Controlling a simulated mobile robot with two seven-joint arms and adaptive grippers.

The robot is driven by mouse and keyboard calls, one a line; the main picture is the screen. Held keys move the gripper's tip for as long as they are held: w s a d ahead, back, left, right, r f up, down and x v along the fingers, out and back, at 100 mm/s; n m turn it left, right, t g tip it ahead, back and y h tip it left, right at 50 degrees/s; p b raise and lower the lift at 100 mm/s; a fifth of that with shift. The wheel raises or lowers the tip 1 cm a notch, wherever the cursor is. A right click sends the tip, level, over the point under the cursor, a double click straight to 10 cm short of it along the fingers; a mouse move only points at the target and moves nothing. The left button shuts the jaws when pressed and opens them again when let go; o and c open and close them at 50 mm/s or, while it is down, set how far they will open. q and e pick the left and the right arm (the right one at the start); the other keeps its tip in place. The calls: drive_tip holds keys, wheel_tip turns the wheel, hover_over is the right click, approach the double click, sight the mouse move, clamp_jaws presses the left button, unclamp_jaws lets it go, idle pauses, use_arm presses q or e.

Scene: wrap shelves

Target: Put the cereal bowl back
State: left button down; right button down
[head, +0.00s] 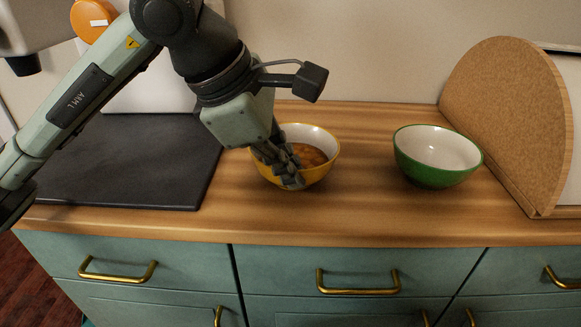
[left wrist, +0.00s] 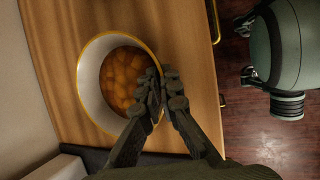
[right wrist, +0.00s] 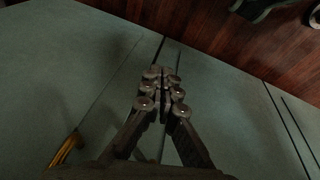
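My left gripper (head: 288,175) is at the bowl's near rim, one finger inside and one outside. In the left wrist view its fingers (left wrist: 163,88) look closed on the rim, though the contact is partly hidden. My right gripper (right wrist: 161,82) is shut and empty in front of the teal cabinet fronts, outside the head view.
An empty green bowl (head: 437,172) stands to the right on the counter (head: 365,215). A cork-faced round-topped panel (head: 510,115) stands at the right end. A dark flat slab (head: 130,165) lies to the left. Teal drawers (head: 345,260) with brass handles are below.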

use_arm(q)
drive_tip(key=c, duration=2.1)
unclamp_jaws()
drive_tip(key=o, duration=0.4)
use_arm(e)
drive_tip(key=shift+d+r, duration=0.15)
drive_tip(key=shift+r, duration=0.25)
use_arm(q)
drive_tip(key=shift+r, duration=0.1)
drive_tip(key=shift+a+r, duration=0.1)
drive_tip(key=shift+r, duration=0.25)
drive_tip(key=v, duration=1.1)
drive_tip(key=shift+s+a+r, duration=0.1)
drive_tip(key=shift+r, duration=0.05)
use_arm(e)
drive_tip(key=shift+f, duration=0.45)
